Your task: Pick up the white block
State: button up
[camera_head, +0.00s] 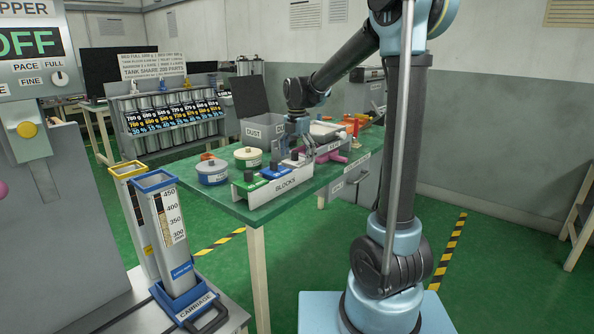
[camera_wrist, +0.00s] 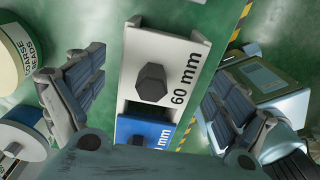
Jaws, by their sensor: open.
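The white block (camera_wrist: 165,55) is marked "60 mm" and has a dark hexagonal knob (camera_wrist: 151,83) on top. In the wrist view it lies between the fingers of my open gripper (camera_wrist: 150,98), with a finger to either side and neither seen touching it. A blue block (camera_wrist: 140,133) sits right beside it. In the head view my gripper (camera_head: 297,148) is over the far end of the white rack labelled BLOCKS (camera_head: 287,186), which also holds the blue block (camera_head: 276,172) and a green block (camera_head: 250,182). My gripper largely hides the white block there.
The rack stands at the front edge of the green table (camera_head: 258,220). Round tubs, one with a blue band (camera_head: 212,174) and a cream one (camera_head: 248,158), stand to its left. A grey DUST bin (camera_head: 258,132) is behind, and pink and orange items (camera_head: 352,160) are to the right.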

jog(key=c, duration=1.2)
jog(key=shift+c, duration=0.2)
